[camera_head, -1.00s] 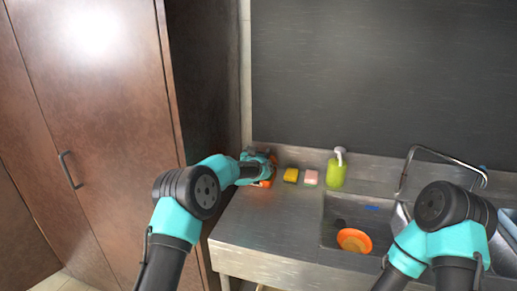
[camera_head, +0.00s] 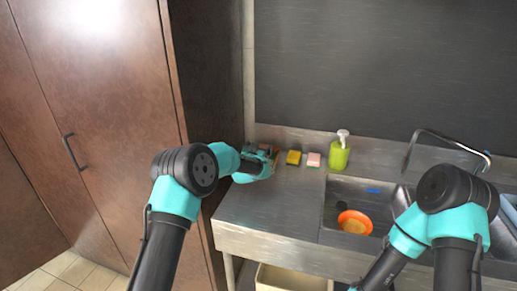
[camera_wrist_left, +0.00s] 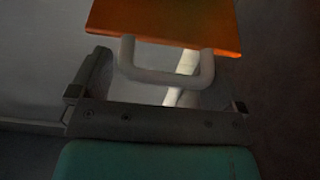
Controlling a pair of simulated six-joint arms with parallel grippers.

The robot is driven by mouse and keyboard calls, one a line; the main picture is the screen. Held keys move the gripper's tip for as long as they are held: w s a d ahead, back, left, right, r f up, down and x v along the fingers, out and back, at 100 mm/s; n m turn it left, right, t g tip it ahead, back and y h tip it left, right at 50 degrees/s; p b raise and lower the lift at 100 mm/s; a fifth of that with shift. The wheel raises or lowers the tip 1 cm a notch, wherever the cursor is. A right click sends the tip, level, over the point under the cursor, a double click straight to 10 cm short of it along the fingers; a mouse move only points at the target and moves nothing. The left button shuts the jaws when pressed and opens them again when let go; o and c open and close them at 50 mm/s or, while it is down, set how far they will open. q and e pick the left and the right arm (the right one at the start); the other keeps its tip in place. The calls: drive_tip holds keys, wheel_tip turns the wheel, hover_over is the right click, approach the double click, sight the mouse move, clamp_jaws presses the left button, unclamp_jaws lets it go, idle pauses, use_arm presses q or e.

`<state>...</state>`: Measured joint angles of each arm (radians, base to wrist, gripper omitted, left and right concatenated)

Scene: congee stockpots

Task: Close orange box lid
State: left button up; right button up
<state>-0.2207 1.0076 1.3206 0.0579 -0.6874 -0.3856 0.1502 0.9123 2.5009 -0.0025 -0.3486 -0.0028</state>
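The orange box is mostly hidden behind my left gripper at the back left of the counter in the head view. In the left wrist view, an orange panel (camera_wrist_left: 165,22), which looks like its lid, spans the top, with a pale U-shaped handle (camera_wrist_left: 165,77) on its near edge. My left gripper (camera_head: 268,161) is at the box; in the left wrist view its fingers (camera_wrist_left: 158,95) are spread wide, with the handle between them and no visible grip on it. How far the lid is open cannot be told. My right gripper is out of view.
A yellow sponge (camera_head: 294,157), a pink sponge (camera_head: 314,160) and a green soap bottle (camera_head: 339,156) stand right of the box. The sink (camera_head: 335,205) holds an orange bowl (camera_head: 355,222). The front left counter (camera_head: 265,210) is clear; a brown cabinet (camera_head: 90,120) stands left.

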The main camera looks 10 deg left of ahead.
use_arm(q)
drive_tip(key=shift+s+a+r, duration=0.1)
drive_tip(key=shift+s, duration=0.05)
drive_tip(key=shift+s, duration=0.2)
drive_tip(key=s+a, duration=0.3)
drive_tip(key=s, duration=1.3)
drive_tip(key=shift+s, duration=0.2)
drive_tip(key=shift+a, duration=0.1)
